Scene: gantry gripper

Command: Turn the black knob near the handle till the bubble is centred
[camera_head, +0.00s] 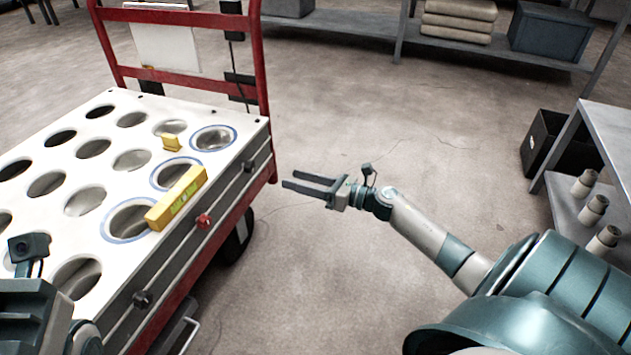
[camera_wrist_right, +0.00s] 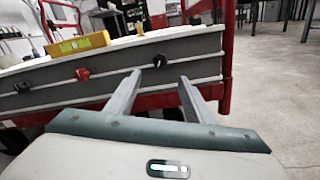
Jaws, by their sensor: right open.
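The black knob near the handle (camera_head: 250,166) is on the grey side face of the cart, at the end by the red handle frame (camera_head: 262,70). In the right wrist view this black knob (camera_wrist_right: 160,61) appears between and beyond the fingertips. My right gripper (camera_head: 290,179) is open and empty, to the right of the cart side and apart from the knob. A yellow spirit level (camera_head: 177,197) lies on the white top near this side. Its bubble is too small to read. Part of my left wrist shows at bottom left, its fingers out of view.
A red knob (camera_head: 204,221) and another black knob (camera_head: 142,299) sit farther along the same side face. The white top (camera_head: 100,170) has several round holes, and a small yellow block (camera_head: 171,142) rests on it. Open floor (camera_head: 350,110) lies right of the cart. A shelf (camera_head: 610,130) stands at right.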

